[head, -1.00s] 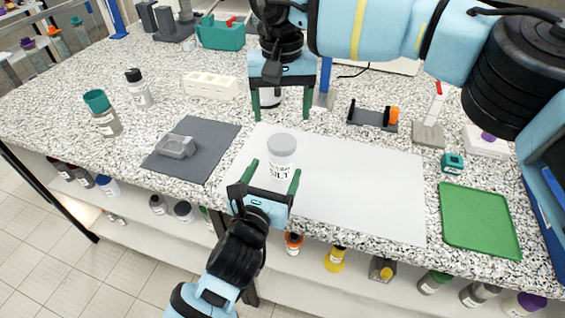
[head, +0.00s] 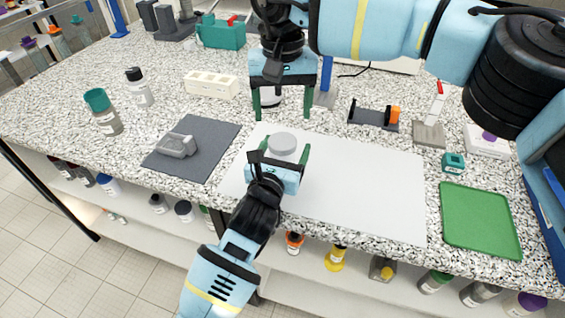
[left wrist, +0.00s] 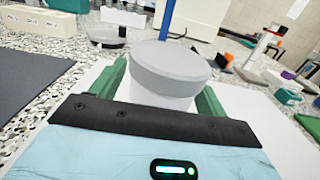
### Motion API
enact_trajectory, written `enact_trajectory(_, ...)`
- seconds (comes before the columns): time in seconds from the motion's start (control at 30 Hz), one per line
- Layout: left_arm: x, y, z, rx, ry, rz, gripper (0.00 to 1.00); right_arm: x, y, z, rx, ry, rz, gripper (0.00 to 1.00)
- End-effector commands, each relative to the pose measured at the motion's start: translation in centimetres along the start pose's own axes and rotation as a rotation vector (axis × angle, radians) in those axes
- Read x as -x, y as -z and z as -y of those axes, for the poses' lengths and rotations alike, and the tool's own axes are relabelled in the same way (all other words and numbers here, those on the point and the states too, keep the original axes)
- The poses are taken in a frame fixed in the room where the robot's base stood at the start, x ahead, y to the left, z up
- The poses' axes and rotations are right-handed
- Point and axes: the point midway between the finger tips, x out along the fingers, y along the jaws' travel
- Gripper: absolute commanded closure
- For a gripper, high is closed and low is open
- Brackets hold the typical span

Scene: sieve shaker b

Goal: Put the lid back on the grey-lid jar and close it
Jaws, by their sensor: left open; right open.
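The white jar (left wrist: 160,97) stands upright on the white mat, with the grey lid (head: 283,142) lying level on its top. The lid also shows large in the left wrist view (left wrist: 172,66). I cannot tell whether it is screwed tight. My left gripper (head: 281,154) is open, its green fingers on either side of the jar below the lid; the gripper body hides the jar's lower part in the head view. My right gripper (head: 283,112) is open, pointing down behind the jar, and holds nothing visible.
The white mat (head: 370,190) is clear to the right. A grey pad (head: 205,150) with a grey object (head: 177,146) lies left, a green tray (head: 480,222) right. A white object with a dark base (head: 268,98) is partly behind my right gripper. A black-and-orange holder (head: 374,117) stands behind the mat.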

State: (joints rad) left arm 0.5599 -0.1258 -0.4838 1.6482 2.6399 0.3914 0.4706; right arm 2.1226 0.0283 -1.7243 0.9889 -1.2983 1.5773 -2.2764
Motion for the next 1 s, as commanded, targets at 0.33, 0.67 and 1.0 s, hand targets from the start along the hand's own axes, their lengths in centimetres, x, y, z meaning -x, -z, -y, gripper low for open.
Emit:
enact_trajectory(0.33,0.03,-0.02,0.01,0.0,0.0,0.0,0.59,0.0,0.0,0.01,0.0,0.0,0.0,0.27)
enact_trajectory(0.67,0.03,-0.01,0.0,0.0,0.0,0.0,1.0,-0.02,-0.02,0.03,0.001,0.0,0.001,0.27)
enact_trajectory(1.0,0.03,-0.01,0.0,0.0,0.0,0.0,1.0,-0.11,-0.1,0.18,0.005,0.002,0.003,0.27)
